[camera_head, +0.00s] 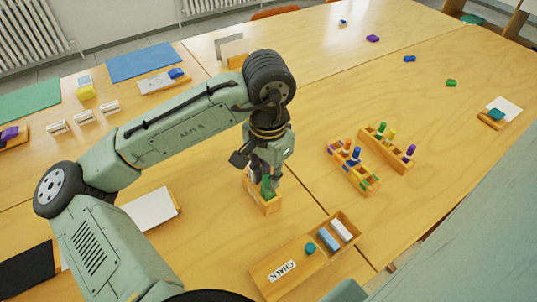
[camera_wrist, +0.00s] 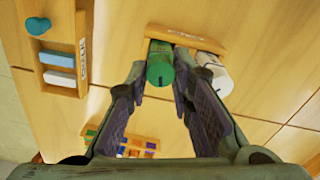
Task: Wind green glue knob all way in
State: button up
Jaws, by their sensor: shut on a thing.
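A green glue stick (camera_head: 267,187) stands in a small wooden box (camera_head: 269,207) near the middle of the table. In the wrist view, the round end of the green glue knob (camera_wrist: 160,74) faces the camera, with a dark mark on it. My gripper (camera_head: 262,178) points down over the box. In the wrist view its two fingertips (camera_wrist: 161,66) are closed in on either side of the green knob. A white glue stick (camera_wrist: 216,78) stands in the same box, beside the right finger. The lower part of the green stick is hidden inside the box.
A chalk box (camera_head: 280,276) with blue and white sticks and a teal knob lies in front. Two wooden racks (camera_head: 352,168) (camera_head: 387,148) with coloured pegs stand to the right. A white pad (camera_head: 150,210) lies left. Bare table lies between the box and racks.

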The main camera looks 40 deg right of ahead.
jog(key=shift+n+p, duration=0.4)
jog(key=shift+n, duration=0.5)
jog(key=o, duration=1.6)
jog(key=shift+c, duration=0.2)
jog(key=m, duration=0.5)
jog(key=shift+m, duration=0.3)
jog(key=m, duration=0.6)
jog(key=shift+p, duration=0.35)
jog(key=shift+d, duration=0.35)
